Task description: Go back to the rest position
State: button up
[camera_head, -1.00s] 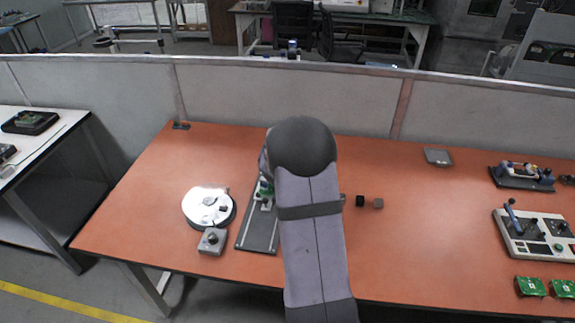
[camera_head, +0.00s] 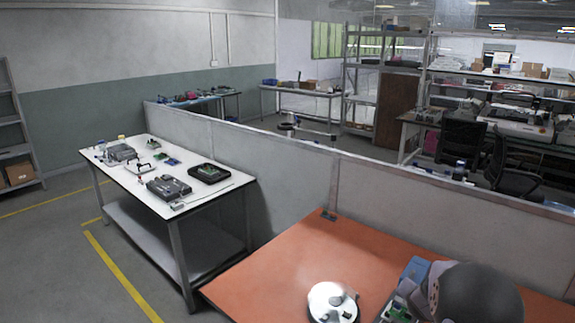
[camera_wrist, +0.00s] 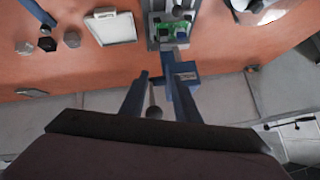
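My gripper (camera_wrist: 157,85) shows in the wrist view as two blue fingers reaching up from the dark wrist edge. They stand apart with nothing visibly clamped between them. A fixture with a green circuit board (camera_wrist: 172,30) lies just beyond the fingertips. A small dark round knob (camera_wrist: 154,112) shows between the fingers; I cannot tell what it belongs to. In the head view my arm's dark round joint is at the bottom right, and the fingers cannot be made out. The green board (camera_head: 400,304) is partly seen there beside the arm.
The orange table (camera_head: 300,262) carries a white disc (camera_head: 331,300). The wrist view shows a pale tray (camera_wrist: 117,30), a dark block (camera_wrist: 47,44) and small grey pieces (camera_wrist: 72,40). A partition (camera_head: 290,175) runs behind the table. A white table (camera_head: 215,198) stands left.

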jog(key=s+a+f+n+g+y, duration=0.25)
jog(key=s+a+f, duration=0.25)
jog(key=s+a, duration=0.35)
jog(key=s+a+f+n+g+y, duration=0.1)
jog(key=s+a+f+g+y, duration=0.35)
jog(key=s+a, duration=0.35)
jog(key=s+a+r+n+g, duration=0.1)
jog(key=s+a+r+n, duration=0.15)
jog(key=s, duration=0.45)
jog(key=s+a+r+n+g, duration=0.1)
jog(key=s+a+r+g, duration=0.15)
jog(key=s, duration=0.45)
jog(key=w+a+r+n+t+h, duration=0.2)
jog(key=a+r+n+t, duration=0.15)
jog(key=a+r, duration=0.2)
notch_tip(320, 180, down, 23)
jog(key=b, duration=2.1)
jog(key=shift+w+a+n+b, duration=0.2)
jog(key=shift+w+n+b, duration=0.05)
jog(key=shift+n+b, duration=0.15)
